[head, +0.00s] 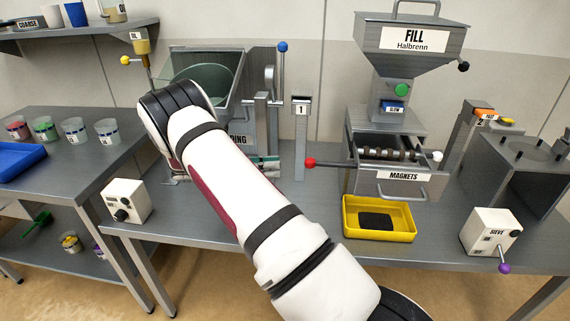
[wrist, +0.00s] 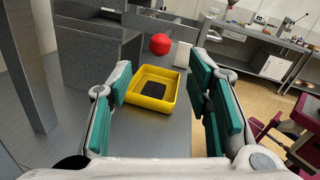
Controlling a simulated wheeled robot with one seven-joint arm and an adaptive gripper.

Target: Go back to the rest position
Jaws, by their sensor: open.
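My gripper (wrist: 160,78) is open and empty in the wrist view, with its teal finger pads wide apart. Beyond and between the fingers are a red ball knob (wrist: 160,44) and a yellow tray (wrist: 153,103) with a dark patch in it. In the head view my white arm reaches up and left over the bench, and its elbow stands in front of the grinding machine (head: 240,95). Most of my gripper is hidden behind the arm there; only a bit of teal finger (head: 268,163) shows.
The magnets unit (head: 403,177) with its red-knobbed lever (head: 310,163) stands under the fill hopper (head: 412,38). The yellow tray (head: 378,236) sits before it. A post marked 1 (head: 301,140) is near my gripper. Control boxes stand left (head: 128,201) and right (head: 490,232).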

